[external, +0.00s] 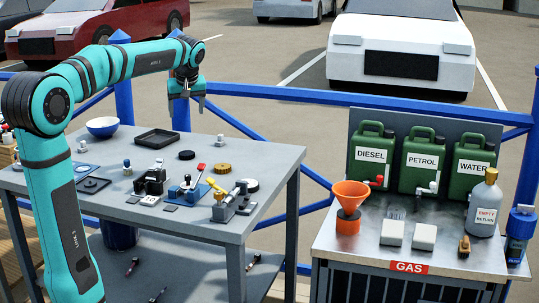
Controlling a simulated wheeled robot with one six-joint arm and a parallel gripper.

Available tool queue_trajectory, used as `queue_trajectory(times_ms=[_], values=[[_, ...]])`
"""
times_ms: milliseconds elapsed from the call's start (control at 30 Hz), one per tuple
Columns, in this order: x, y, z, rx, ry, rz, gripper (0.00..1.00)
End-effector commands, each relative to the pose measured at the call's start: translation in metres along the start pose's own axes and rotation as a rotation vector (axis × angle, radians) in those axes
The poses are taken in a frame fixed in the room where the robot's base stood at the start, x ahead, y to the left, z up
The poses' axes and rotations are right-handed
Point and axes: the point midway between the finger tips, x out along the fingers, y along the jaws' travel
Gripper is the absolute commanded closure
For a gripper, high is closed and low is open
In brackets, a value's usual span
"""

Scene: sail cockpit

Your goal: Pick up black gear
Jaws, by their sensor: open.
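A small dark disc (187,155), which looks like the black gear, lies flat on the grey table top near its far edge. Its teeth are too small to make out. A brown gear (222,169) lies to its right and a little nearer. My gripper (187,103) hangs from my teal arm, fingers down, well above the far edge of the table. It is open, and I see nothing held in it.
A blue railing (262,93) runs behind. The right bench (455,258) holds green cans and an orange funnel (350,195).

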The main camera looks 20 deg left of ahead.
Motion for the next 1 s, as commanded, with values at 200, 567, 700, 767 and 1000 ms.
queue_trajectory(times_ms=[200, 567, 700, 767, 1000], values=[[0.015, 0.002, -0.002, -0.012, -0.013, -0.021, 0.24], [0.077, 0.001, -0.001, -0.011, -0.012, -0.020, 0.24], [0.102, 0.000, 0.000, -0.010, -0.013, -0.021, 0.24], [0.110, 0.000, -0.001, -0.011, -0.012, -0.020, 0.24], [0.126, 0.000, 0.000, -0.010, -0.011, -0.018, 0.24]])
